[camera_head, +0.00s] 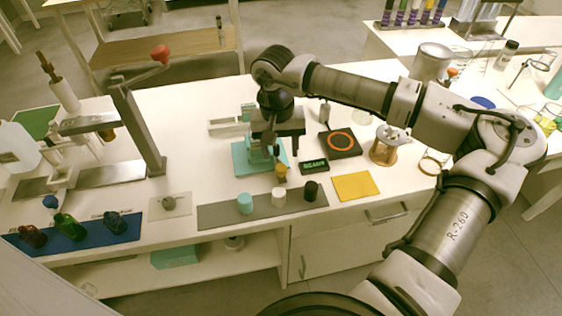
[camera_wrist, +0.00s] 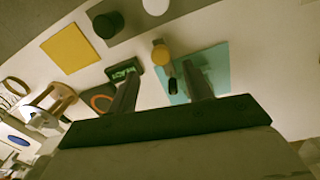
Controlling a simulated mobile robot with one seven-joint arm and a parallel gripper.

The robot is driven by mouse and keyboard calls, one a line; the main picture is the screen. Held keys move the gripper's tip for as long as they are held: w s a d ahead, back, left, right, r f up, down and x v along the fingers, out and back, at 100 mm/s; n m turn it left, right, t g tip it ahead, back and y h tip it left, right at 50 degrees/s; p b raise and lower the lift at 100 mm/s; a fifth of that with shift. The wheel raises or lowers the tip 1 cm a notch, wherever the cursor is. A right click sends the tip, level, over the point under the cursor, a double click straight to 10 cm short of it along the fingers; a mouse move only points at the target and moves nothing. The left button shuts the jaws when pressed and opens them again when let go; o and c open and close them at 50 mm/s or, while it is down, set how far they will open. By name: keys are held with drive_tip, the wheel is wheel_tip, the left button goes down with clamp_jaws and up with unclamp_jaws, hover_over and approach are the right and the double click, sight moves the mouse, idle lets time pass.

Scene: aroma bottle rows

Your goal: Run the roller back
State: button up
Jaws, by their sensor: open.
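My gripper (camera_head: 272,148) points down over a teal device (camera_head: 242,160) at the middle of the bench. In the wrist view my gripper (camera_wrist: 161,68) has its two fingers apart. A teal plate (camera_wrist: 215,66) lies beyond and below the right finger. A small dark part (camera_wrist: 172,86) shows between the fingers, and a yellow-capped piece (camera_wrist: 160,52) stands just past them. The yellow-capped piece also shows in the head view (camera_head: 281,170), at the device's front. I cannot tell for certain which part is the roller; my gripper hides much of the device.
A grey mat (camera_head: 220,216) with teal, white and black caps lies in front. A black lit display (camera_head: 313,166), an orange-ringed black plate (camera_head: 340,142) and a yellow sheet (camera_head: 356,186) are to the right. A lever press (camera_head: 135,130) and several bottles on a blue mat (camera_head: 85,240) are left.

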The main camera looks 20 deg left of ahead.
sight(281, 168)
wheel_tip(281, 168, down, 6)
drive_tip(key=shift+f+p, duration=0.1)
drive_tip(key=shift+p, duration=0.3)
drive_tip(key=shift+c, duration=0.2)
clamp_jaws()
